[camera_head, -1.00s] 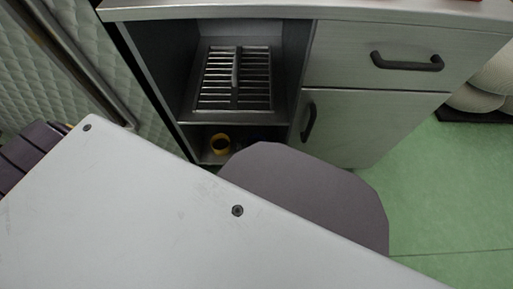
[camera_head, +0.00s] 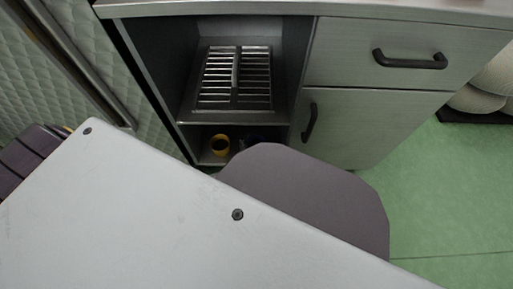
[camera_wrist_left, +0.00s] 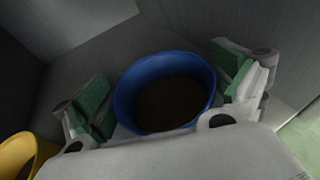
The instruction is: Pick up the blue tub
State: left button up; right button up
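The blue tub (camera_wrist_left: 126,97) is round, with a dark brown inside or content, and stands in the middle of the left wrist view. My left gripper (camera_wrist_left: 166,88) is open, with one green-padded finger on each side of the tub. Gaps show between the pads and the rim. The near part of the tub is hidden by the gripper's own body. In the head view the tub cannot be made out clearly, and my left arm covers part of the lower compartment. My right gripper is not in view.
A yellow ring-shaped or tub-like thing (camera_head: 219,146) is in the lower compartment and shows at the left wrist view's lower left (camera_wrist_left: 18,152). A slatted metal rack (camera_head: 234,80) lies on the shelf above. The cabinet door (camera_head: 350,125) is shut. Green floor (camera_head: 450,190) is free at right.

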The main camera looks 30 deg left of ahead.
pick_arm(q)
jog(key=c, duration=0.7)
jog(key=shift+c, duration=0.6)
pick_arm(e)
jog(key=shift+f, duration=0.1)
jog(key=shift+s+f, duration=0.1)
pick_arm(q)
jog(key=shift+r, duration=0.1)
jog(key=shift+r+p, duration=0.65)
jog(key=shift+r, duration=0.15)
notch_tip(320, 180, up, 8)
jog(key=p, duration=0.5)
jog(key=shift+r, duration=0.15)
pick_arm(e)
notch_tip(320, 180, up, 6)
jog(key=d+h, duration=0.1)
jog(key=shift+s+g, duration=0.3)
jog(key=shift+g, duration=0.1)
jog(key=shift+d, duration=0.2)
